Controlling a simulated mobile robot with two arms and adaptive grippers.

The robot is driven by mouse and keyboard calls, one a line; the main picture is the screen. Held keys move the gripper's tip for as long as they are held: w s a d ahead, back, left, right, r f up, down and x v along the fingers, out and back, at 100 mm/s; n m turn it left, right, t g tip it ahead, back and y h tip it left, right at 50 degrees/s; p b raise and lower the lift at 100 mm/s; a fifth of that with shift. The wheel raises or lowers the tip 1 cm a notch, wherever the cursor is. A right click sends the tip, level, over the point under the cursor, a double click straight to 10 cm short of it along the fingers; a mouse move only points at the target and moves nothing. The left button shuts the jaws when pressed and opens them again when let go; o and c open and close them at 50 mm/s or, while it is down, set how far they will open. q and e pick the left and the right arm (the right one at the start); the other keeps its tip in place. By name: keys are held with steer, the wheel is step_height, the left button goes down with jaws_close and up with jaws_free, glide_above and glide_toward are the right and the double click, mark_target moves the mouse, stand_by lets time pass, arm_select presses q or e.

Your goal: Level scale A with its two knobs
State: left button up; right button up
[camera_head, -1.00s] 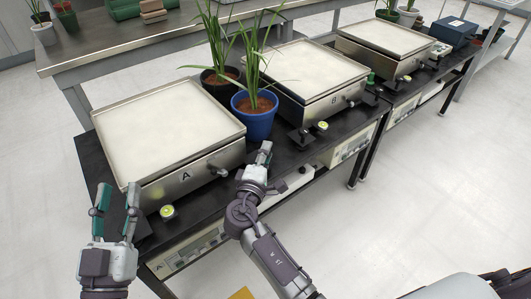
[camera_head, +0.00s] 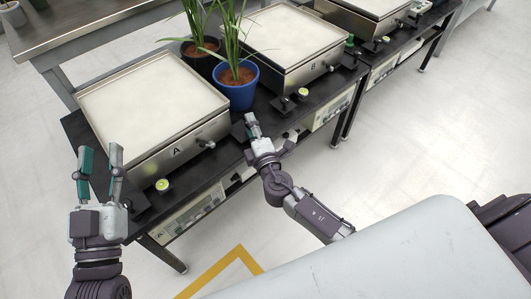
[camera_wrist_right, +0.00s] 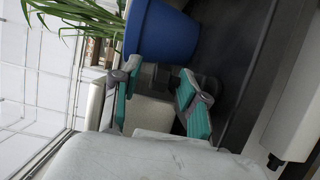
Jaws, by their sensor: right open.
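Scale A (camera_head: 150,100) stands on the black bench, with a wide pale pan, a steel front and the letter A. A knob (camera_head: 206,143) sticks out at its front right. A round yellow-green bubble level (camera_head: 162,185) sits before its front. My left gripper (camera_head: 100,149) is open and empty, fingers up, at the scale's left front side; any knob there is hidden or unclear. My right gripper (camera_head: 252,121) is right of the front-right knob, in front of the blue pot.
The blue pot (camera_head: 237,94) with a grassy plant stands between scale A and scale B (camera_head: 290,40), close to my right gripper. A dark pot (camera_head: 200,62) is behind it. Scale B's knob and bubble level (camera_head: 303,93) lie to the right. The floor in front is open.

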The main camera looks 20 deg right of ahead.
steer(key=s, duration=1.2)
steer(key=shift+s+a+b, duration=0.2)
steer(key=shift+a+b, duration=0.15)
steer(key=shift+a, duration=0.05)
